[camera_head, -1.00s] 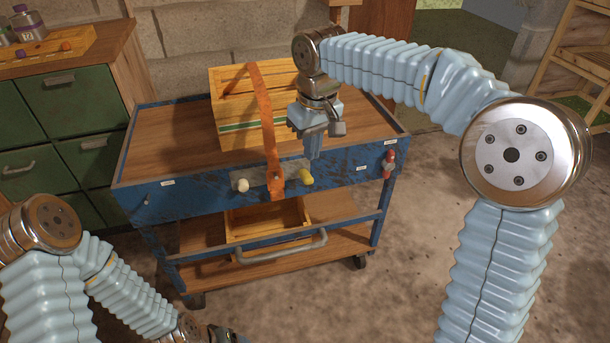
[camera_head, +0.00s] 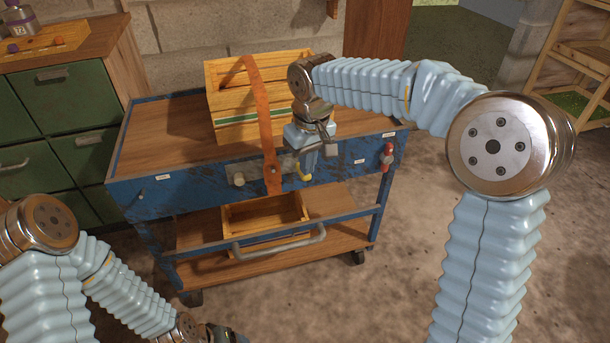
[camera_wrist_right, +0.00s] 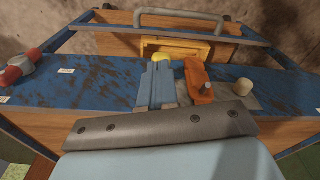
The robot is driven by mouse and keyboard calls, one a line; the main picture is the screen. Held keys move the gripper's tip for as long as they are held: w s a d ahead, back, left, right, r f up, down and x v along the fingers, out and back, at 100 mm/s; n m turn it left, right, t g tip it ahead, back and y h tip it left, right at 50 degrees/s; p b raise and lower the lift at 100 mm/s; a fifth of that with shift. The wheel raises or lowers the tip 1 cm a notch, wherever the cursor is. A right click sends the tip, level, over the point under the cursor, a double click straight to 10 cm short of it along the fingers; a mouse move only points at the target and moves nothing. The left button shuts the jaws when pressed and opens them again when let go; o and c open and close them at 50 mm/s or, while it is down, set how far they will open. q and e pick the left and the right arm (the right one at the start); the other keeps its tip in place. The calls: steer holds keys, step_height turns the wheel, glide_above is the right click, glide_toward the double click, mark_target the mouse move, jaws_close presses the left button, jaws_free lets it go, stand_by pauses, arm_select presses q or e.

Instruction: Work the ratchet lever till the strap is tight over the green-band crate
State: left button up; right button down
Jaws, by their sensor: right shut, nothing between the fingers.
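The wooden crate with a green band (camera_head: 232,128) stands on the blue cart's top. An orange strap (camera_head: 264,108) runs over it and down to the ratchet plate (camera_head: 252,171) on the cart's front. The yellow-tipped lever (camera_head: 304,175) sits at the plate's right and is partly hidden by my right gripper (camera_head: 305,165). In the right wrist view, the shut, empty fingers (camera_wrist_right: 158,68) reach the yellow tip (camera_wrist_right: 162,56); I cannot tell whether they touch it. My left gripper (camera_head: 230,336) is at the bottom edge, mostly cut off.
A cream knob (camera_head: 239,179) is on the plate's left side. A red fitting (camera_head: 388,156) is on the cart's front right. A wooden drawer box (camera_head: 265,213) and the cart handle (camera_head: 280,246) are below. A green cabinet (camera_head: 62,97) stands left.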

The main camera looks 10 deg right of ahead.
steer(key=shift+f, duration=0.15)
steer(key=shift+f+b, duration=0.8)
steer(key=shift+f, duration=0.4)
steer(key=s, duration=0.2)
steer(key=s+d+r, duration=0.1)
step_height(320, 180, up, 14)
steer(key=s+p, duration=0.1)
steer(key=shift+d, duration=0.15)
steer(key=shift+s+f, duration=0.15)
stand_by(0.8)
